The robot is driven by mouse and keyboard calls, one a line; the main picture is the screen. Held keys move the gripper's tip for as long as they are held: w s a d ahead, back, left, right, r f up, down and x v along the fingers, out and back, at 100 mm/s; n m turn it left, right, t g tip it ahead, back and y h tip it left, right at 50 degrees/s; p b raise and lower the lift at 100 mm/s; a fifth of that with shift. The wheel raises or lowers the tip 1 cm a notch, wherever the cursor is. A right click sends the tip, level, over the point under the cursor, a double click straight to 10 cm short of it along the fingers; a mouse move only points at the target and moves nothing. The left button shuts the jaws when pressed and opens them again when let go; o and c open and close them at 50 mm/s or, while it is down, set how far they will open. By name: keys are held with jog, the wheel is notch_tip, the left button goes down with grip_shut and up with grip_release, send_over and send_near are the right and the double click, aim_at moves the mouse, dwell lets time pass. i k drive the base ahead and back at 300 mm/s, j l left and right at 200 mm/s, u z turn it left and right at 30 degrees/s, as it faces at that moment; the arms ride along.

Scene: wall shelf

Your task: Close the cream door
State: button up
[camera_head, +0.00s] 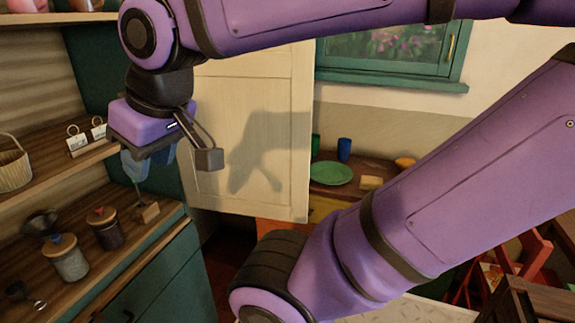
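The cream door (285,125) is a pale panelled board in the middle of the view. It stands open, out from the teal upright of the shelf unit on the left, and my arm's shadow falls across it. My arm covers its top edge and part of its left side. My gripper (147,163) hangs from the purple hand with its bluish fingers pointing down. It is left of the door, over the wooden counter, and no contact with the door shows. The finger gap is too small and dark to tell; nothing visible is held.
Jars (68,258), a small wooden block (148,212) and a basket (14,165) stand on the left shelves. Behind the door's right edge is a table with a green plate (331,173) and a blue cup (344,149). A red chair (528,255) stands at right.

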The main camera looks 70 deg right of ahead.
aim_at(256, 107)
jog(key=k+j+z, duration=0.15)
jog(key=z, duration=0.15)
jog(key=k+j+z, duration=0.1)
jog(key=z, duration=0.25)
jog(key=k+z, duration=0.55)
jog(key=i+l, duration=0.05)
